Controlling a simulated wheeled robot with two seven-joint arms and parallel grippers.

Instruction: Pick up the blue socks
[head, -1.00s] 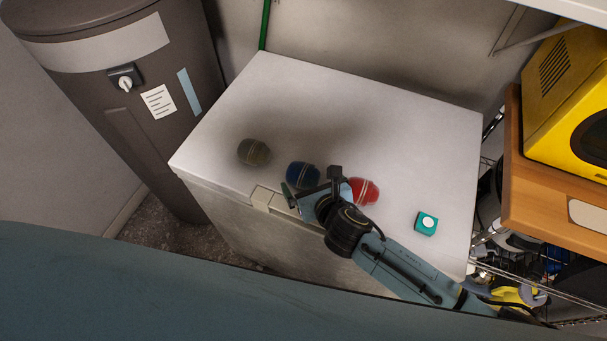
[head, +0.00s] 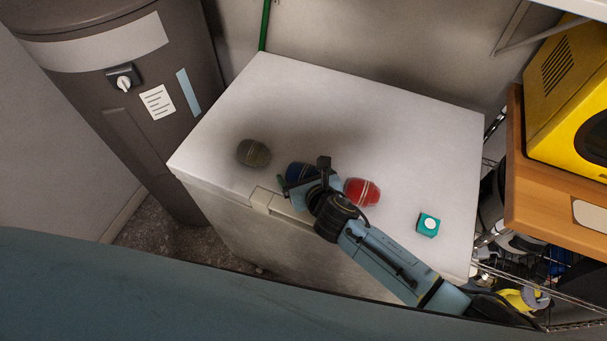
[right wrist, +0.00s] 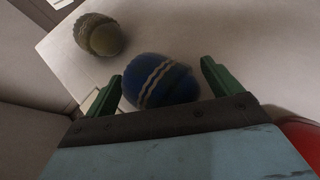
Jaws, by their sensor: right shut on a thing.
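The blue socks (head: 296,170), a rolled ball with pale stripes, are on the white chest lid, partly hidden behind my right gripper (head: 301,181) in the head view. In the right wrist view, the blue socks (right wrist: 161,82) sit between the two green fingers of my right gripper (right wrist: 163,86), which is shut on them. I cannot tell whether they are lifted off the lid. My left gripper is not in view.
Olive socks (head: 253,153) lie to the left on the white chest (head: 370,110), and red socks (head: 362,192) lie close right of my gripper. A teal box (head: 428,225) is farther right. The back of the lid is clear. A wooden shelf (head: 540,190) stands at right.

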